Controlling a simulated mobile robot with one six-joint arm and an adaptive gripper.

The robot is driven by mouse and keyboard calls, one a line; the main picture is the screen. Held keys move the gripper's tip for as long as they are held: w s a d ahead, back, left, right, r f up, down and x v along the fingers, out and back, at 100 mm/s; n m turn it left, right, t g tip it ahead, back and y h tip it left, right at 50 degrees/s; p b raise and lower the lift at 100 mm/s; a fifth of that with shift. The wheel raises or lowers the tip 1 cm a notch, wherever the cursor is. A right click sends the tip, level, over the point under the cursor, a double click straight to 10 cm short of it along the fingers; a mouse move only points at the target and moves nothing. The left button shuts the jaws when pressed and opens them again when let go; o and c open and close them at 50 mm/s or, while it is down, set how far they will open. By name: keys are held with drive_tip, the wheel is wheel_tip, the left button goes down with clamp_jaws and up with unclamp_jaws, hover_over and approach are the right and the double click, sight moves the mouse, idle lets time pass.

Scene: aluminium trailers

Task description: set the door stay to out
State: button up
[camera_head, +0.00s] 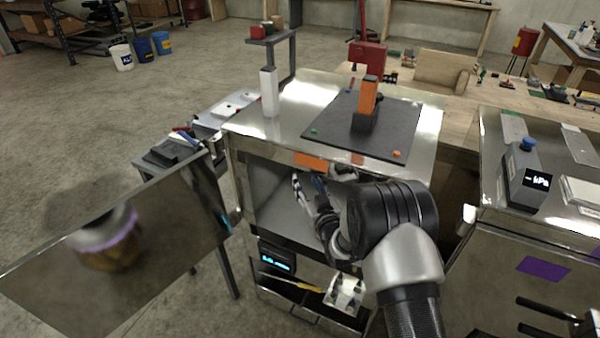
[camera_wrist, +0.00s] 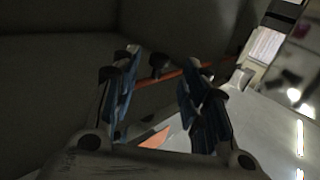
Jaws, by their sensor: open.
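The cabinet door (camera_head: 150,262) is a shiny metal panel swung wide open at the left. The cabinet (camera_head: 240,165) has an open, dark interior. My gripper (camera_head: 308,188) reaches into that opening, under the cabinet's top edge. In the wrist view, a thin orange-red rod (camera_wrist: 178,74), seemingly the door stay, runs across beyond and between my two blue-padded fingers. A dark round knob (camera_wrist: 158,64) sits near the rod's left end. My fingers are apart, and I cannot tell whether either touches the rod. In the head view the rod is not clearly visible.
An orange block on a black stand (camera_head: 366,105) stands on a dark plate on the cabinet top. A white post (camera_head: 269,92) rises near the top's left side. A second metal cabinet (camera_head: 520,262) with a kPa display stands close on the right.

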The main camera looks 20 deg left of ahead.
drive_tip(key=b+x, duration=0.1)
drive_tip(key=x, duration=0.5)
drive_tip(key=shift+w+a, duration=0.2)
drive_tip(key=shift+w, duration=0.05)
drive_tip(key=shift+c, duration=0.3)
clamp_jaws()
idle(0.4)
